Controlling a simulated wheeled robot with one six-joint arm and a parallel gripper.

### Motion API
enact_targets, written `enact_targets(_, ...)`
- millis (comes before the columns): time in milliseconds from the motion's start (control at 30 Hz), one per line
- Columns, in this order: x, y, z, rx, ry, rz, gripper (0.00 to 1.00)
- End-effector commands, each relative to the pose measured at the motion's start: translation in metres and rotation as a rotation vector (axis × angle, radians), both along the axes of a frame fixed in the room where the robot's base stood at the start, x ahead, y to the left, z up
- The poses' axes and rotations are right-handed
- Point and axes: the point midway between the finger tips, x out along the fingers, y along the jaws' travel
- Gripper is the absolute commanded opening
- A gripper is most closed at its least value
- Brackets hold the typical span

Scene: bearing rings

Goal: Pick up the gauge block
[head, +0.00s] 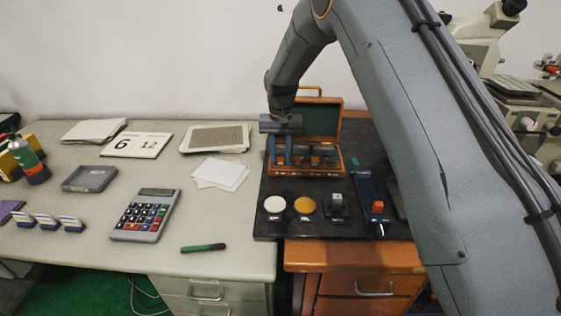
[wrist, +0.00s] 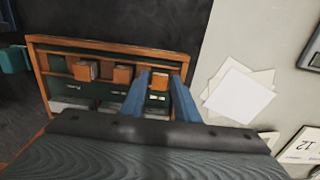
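My gripper (head: 280,158) points down into the left part of an open wooden case (head: 318,174). Its two blue fingers stand apart in the wrist view (wrist: 159,78). A small block with an orange-brown face (wrist: 158,82) shows between the fingertips. I cannot tell whether the fingers touch it. Two similar blocks, one in the middle (wrist: 123,75) and one farther left (wrist: 87,70), sit in the same row of the case. No label tells which is the gauge block. My gripper's body hides the near part of the case in the wrist view.
The case's green-lined lid (head: 320,118) stands open behind. In front, on the dark mat (head: 262,222), are a white disc (head: 275,204), an orange disc (head: 305,206) and a blue tool (head: 368,190). White papers (head: 219,173) and a calculator (head: 146,215) lie to the left.

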Motion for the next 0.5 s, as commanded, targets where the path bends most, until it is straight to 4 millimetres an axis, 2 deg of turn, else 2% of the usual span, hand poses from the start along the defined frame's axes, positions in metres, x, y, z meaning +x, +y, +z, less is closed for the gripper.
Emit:
enact_targets(67,0.0000,-0.0001,-0.0001,0.000,0.000,0.000,0.25)
enact_targets(200,-0.0001,-0.0001,0.0000,0.000,0.000,0.000,0.01)
enact_targets(500,0.0004,0.0001,0.0022,0.000,-0.001,0.000,0.00)
